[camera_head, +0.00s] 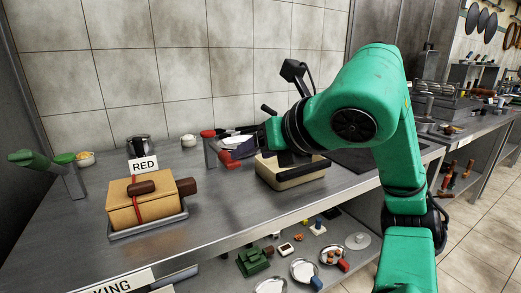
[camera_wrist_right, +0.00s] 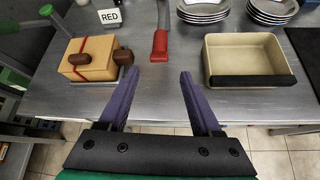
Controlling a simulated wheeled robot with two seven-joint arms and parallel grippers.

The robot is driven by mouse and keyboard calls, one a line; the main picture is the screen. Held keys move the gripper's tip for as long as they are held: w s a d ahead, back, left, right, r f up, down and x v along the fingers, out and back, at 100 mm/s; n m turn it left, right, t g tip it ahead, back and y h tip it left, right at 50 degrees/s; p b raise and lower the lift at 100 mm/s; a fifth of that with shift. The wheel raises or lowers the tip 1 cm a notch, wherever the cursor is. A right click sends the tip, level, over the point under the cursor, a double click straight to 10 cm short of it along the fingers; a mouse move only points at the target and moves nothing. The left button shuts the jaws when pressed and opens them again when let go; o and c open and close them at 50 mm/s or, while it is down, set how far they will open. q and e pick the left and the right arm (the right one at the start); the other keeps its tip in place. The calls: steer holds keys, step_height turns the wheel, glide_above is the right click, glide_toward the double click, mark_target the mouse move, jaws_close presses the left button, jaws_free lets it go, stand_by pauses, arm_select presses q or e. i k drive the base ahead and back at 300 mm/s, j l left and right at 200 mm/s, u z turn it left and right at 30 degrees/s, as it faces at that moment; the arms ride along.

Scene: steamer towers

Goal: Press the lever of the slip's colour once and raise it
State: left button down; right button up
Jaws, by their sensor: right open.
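The red lever (camera_head: 208,134) has a grey post with a red cap. Its red grip (camera_wrist_right: 160,45) points toward me in the right wrist view, just beyond and between my fingertips. The green lever (camera_head: 64,159) stands at the far left, with its green grip (camera_head: 20,157) sticking out left. My right gripper (camera_wrist_right: 158,77) is open and empty, its purple fingers apart. My left gripper is not in view.
The tan box (camera_head: 150,203) with a red band and brown knobs sits on a grey tray. A cream rectangular pan (camera_wrist_right: 248,60) lies right of the red lever. Stacked plates (camera_wrist_right: 203,10) are behind it. Bare steel counter (camera_head: 225,205) lies between box and pan.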

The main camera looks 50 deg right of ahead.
mark_target(221, 153)
steer(key=k+j, duration=0.15)
steer(key=k, duration=0.35)
steer(key=k+j, duration=0.15)
steer(key=k, duration=0.35)
